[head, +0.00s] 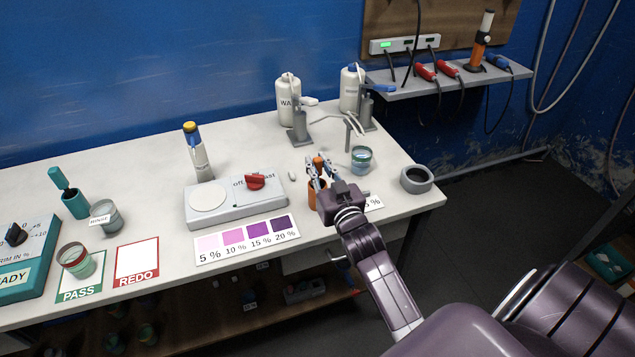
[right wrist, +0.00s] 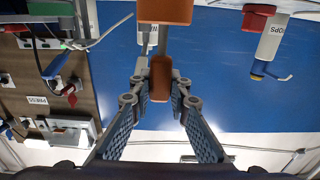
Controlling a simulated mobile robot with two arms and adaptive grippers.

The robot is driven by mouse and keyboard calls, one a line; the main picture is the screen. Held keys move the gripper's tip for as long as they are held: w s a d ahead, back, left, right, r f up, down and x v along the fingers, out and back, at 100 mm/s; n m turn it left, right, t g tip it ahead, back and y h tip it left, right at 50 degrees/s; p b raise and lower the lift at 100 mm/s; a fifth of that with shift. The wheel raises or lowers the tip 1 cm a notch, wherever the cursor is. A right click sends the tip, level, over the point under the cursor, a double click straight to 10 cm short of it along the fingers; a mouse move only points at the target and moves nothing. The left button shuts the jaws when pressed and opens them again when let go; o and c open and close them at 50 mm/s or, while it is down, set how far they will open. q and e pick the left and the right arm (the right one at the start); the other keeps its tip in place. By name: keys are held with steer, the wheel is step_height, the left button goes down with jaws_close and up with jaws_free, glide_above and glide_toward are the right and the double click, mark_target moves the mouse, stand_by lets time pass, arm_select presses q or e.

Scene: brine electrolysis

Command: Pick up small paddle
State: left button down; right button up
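The small paddle (head: 318,162) has an orange handle and stands upright above an orange cup (head: 315,192) near the right end of the bench. In the right wrist view, which appears upside down, its handle (right wrist: 160,78) lies between my right gripper's fingers, with the grey shaft running to the orange cup (right wrist: 165,10). My right gripper (head: 319,167) is around the handle, and its pads (right wrist: 161,88) appear to touch both sides. The paddle's lower end is hidden in the cup. My left gripper is not in view.
A glass beaker (head: 362,160) and grey ring (head: 416,180) stand right of the cup. Two pump bottles (head: 288,100) (head: 351,88) stand behind. A stirrer plate (head: 236,203) and purple colour card (head: 248,240) lie left. A teal holder (head: 75,203) stands farther left.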

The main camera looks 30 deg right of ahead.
jaws_close()
